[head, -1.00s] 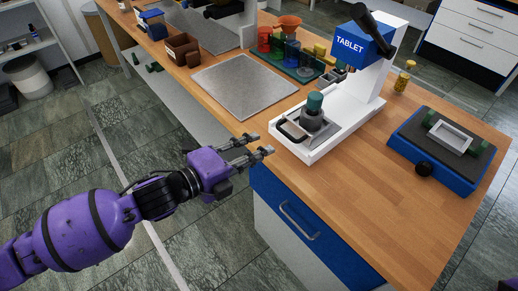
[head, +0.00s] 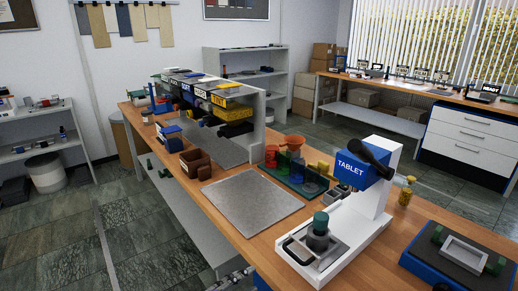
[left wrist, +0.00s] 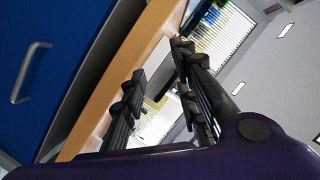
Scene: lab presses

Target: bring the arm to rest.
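My left gripper shows only as fingertips (head: 235,280) at the bottom edge of the head view, beside the front edge of the wooden bench. In the left wrist view its two fingers (left wrist: 158,88) stand apart with nothing held between them. That view also shows the bench edge (left wrist: 118,75) and a blue drawer front (left wrist: 65,50) beyond the fingers. The rest of my left arm is below the head view. My right gripper is in neither view now.
On the bench stand a white press with a blue TABLET head (head: 362,170), a metal plate (head: 252,203), a green rack of coloured pieces (head: 293,177) and a blue-based device (head: 455,260). A shelf unit (head: 258,115) stands farther back. Floor (head: 150,235) left of the bench is clear.

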